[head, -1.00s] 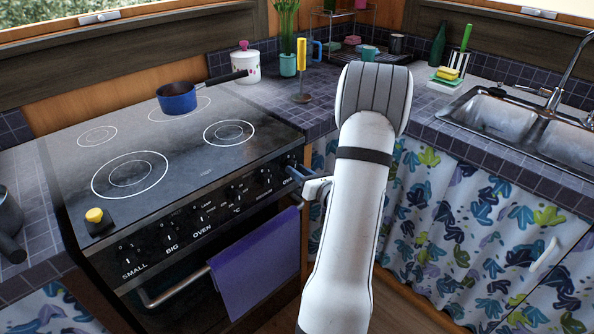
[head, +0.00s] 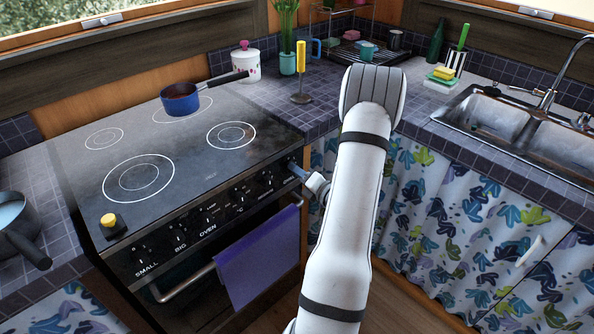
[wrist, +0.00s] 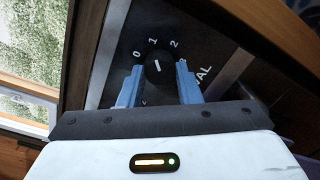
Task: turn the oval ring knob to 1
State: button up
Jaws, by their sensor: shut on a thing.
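The oval ring knob (wrist: 158,69) is a dark round knob with a white mark, on the stove's black front panel. In the wrist view the digits 0, 1 and 2 curve above it and part of a label ending in "VAL" shows to its right. The white mark points up, roughly at the 1. My gripper (wrist: 159,75) has its blue fingers on either side of the knob and is shut on it. In the head view my gripper (head: 300,173) is at the right end of the panel, and the knob cannot be made out there.
The stove (head: 190,150) carries a blue pan (head: 180,100) at the back and a yellow button (head: 108,219) at front left. A purple towel (head: 258,258) hangs on the oven handle below the panel. A patterned curtain (head: 450,220) is right of my arm.

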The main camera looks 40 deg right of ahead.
dwell(0.3)
jog(key=o, duration=1)
jog(key=s, duration=0.7)
jog(key=shift+s+d+r, duration=0.15)
jog(key=shift+s+d, duration=0.05)
jog(key=shift+s, duration=0.2)
